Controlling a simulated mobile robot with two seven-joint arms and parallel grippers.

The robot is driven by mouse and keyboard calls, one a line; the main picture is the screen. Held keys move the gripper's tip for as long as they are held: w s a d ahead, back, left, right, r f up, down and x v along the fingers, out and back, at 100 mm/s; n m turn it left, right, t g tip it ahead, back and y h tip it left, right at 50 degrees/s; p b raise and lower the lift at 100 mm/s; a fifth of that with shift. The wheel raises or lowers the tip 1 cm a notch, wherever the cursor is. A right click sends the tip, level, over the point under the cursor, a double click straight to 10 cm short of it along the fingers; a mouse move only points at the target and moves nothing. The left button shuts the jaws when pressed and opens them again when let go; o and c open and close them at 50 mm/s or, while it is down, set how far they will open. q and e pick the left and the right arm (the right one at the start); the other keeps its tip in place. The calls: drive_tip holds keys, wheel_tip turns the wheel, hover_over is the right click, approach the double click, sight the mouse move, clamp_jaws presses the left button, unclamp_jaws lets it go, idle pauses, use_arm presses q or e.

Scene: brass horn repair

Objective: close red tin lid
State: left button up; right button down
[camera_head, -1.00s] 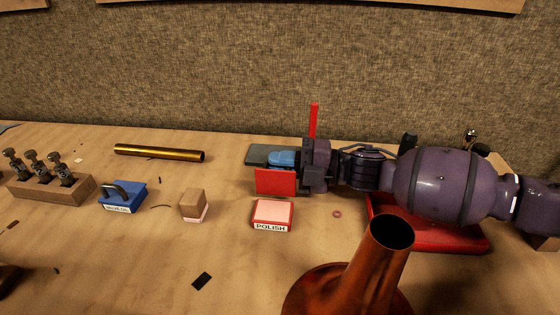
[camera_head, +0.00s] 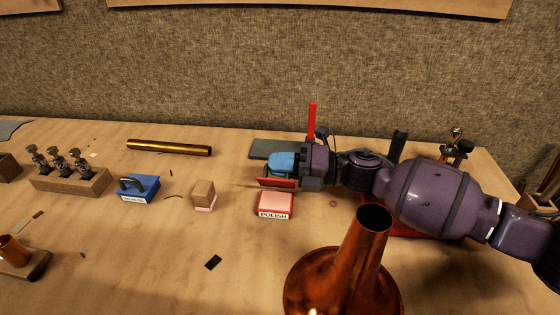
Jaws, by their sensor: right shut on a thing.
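The red tin (camera_head: 275,206), labelled POLISH, sits on the bench with its pale pink top showing. Its red lid (camera_head: 278,184) stands up at the tin's far side, tilted, and looks like a narrow band. My right gripper (camera_head: 283,165), with blue fingers, comes in from the right just behind the lid. It is shut on the lid; the fingers partly hide the contact. My left gripper is not in view.
A copper horn bell (camera_head: 345,275) stands in front. A wooden valve rack (camera_head: 70,180) stands further left. The front middle bench is mostly clear.

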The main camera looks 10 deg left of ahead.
idle(0.3)
drive_tip(key=c, duration=1.2)
unclamp_jaws()
drive_tip(key=d+p, duration=0.1)
drive_tip(key=d, duration=0.9)
drive_tip(key=shift+d, duration=0.4)
